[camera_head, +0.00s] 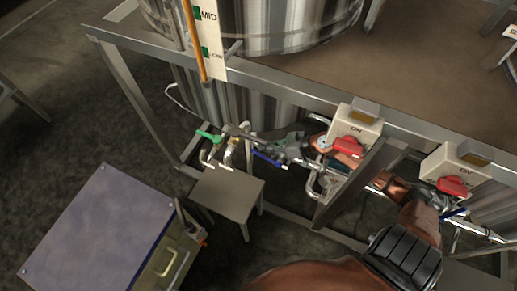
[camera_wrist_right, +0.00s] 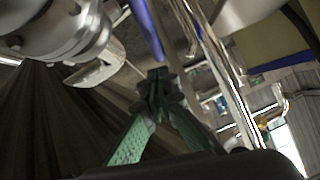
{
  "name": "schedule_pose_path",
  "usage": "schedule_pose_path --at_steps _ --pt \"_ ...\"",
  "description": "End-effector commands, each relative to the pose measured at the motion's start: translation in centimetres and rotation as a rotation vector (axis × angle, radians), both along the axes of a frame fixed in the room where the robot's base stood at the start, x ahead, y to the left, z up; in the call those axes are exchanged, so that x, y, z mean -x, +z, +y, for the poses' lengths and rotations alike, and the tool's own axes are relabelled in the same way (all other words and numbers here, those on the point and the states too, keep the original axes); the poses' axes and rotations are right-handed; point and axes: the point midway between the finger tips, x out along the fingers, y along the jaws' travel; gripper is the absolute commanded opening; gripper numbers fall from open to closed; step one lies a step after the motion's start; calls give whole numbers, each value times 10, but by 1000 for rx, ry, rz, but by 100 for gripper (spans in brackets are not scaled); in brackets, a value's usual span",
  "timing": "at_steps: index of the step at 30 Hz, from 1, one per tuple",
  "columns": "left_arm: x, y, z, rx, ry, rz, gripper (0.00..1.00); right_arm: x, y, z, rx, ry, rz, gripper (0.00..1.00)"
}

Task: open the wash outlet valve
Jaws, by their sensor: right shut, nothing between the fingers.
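My right arm reaches in from the bottom right of the head view. Its gripper (camera_head: 283,137) is among the pipes under the steel frame, partly hidden by fittings. In the right wrist view its green-padded fingers (camera_wrist_right: 156,82) meet at the tips, shut and empty. A blue valve lever (camera_head: 268,158) is close to the gripper in the head view. In the right wrist view a blue lever (camera_wrist_right: 147,28) is just above the fingertips; I cannot tell whether they touch. A green valve lever (camera_head: 208,136) is to the left. No readable label marks the wash outlet valve. My left gripper is not visible.
Two boxes with red knobs, one (camera_head: 357,128) at the frame's middle and one (camera_head: 457,165) to the right, flank the arm. A small grey stand (camera_head: 226,190) is below the green lever. A grey cabinet (camera_head: 100,235) is at lower left. Metal pipes (camera_wrist_right: 215,60) crowd the fingers.

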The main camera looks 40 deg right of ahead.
Motion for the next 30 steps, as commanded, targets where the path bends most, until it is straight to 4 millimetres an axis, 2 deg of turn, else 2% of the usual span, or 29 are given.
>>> schedule_pose_path --at_steps 1,6,14,24,30 --pt "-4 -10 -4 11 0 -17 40 -1 -8 2 -1 0 3 0" --pt "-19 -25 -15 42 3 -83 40 -3 -17 5 -1 2 1 0" --pt "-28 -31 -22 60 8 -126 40 -4 -21 7 0 1 -1 0" --pt "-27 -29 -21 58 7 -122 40 -4 -19 6 -1 1 -2 0" --pt "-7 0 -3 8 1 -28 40 -7 -15 6 -3 -3 -8 0"
